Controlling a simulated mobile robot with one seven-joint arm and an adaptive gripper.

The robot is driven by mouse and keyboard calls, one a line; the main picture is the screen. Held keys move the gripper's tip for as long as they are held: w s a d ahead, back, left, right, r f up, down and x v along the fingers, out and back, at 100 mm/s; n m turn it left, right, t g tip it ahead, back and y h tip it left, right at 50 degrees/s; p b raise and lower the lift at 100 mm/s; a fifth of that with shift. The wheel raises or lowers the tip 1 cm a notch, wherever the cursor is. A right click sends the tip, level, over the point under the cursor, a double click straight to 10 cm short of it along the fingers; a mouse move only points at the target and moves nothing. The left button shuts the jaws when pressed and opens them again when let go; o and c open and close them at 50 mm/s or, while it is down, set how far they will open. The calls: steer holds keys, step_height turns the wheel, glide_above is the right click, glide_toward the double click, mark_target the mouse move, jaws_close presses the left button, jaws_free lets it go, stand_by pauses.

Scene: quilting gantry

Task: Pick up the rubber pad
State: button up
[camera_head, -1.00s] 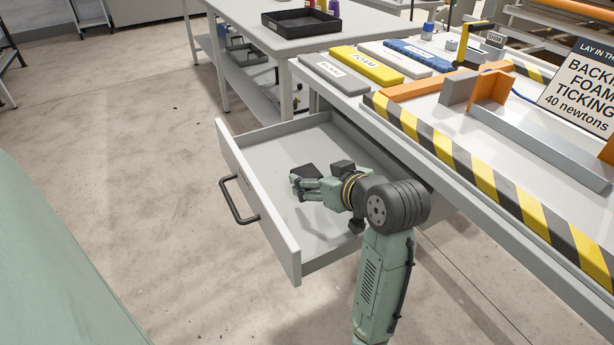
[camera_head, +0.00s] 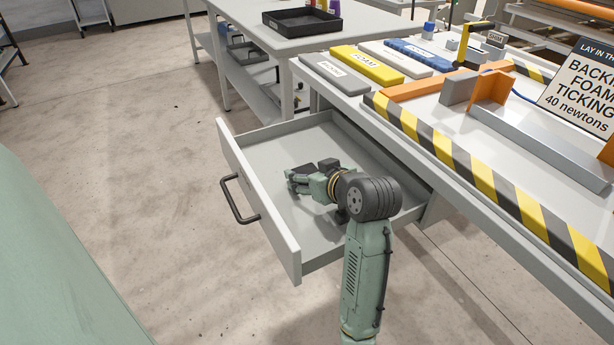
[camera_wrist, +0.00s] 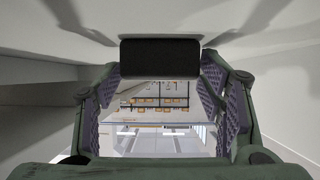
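The rubber pad looks to be the small dark block (camera_head: 302,171) low inside the open grey drawer (camera_head: 262,145). In the wrist view the pad (camera_wrist: 160,58) is a black rectangle near the drawer floor, at the top of the picture. My gripper (camera_head: 297,181) is down in the drawer, right at the pad. Its two fingers stand wide apart, one close to each end of the pad; I cannot tell whether they touch it. In the head view the fingers partly hide the pad.
The drawer front with its black handle (camera_head: 238,202) stands left of my arm. The workbench edge with yellow-black striping (camera_head: 470,172) overhangs the drawer's right side. Foam (camera_head: 366,66) and other blocks lie on the bench. The drawer floor around the pad is bare.

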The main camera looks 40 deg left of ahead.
steer(key=c, duration=1)
steer(key=shift+o, duration=0.2)
steer(key=shift+r, duration=0.1)
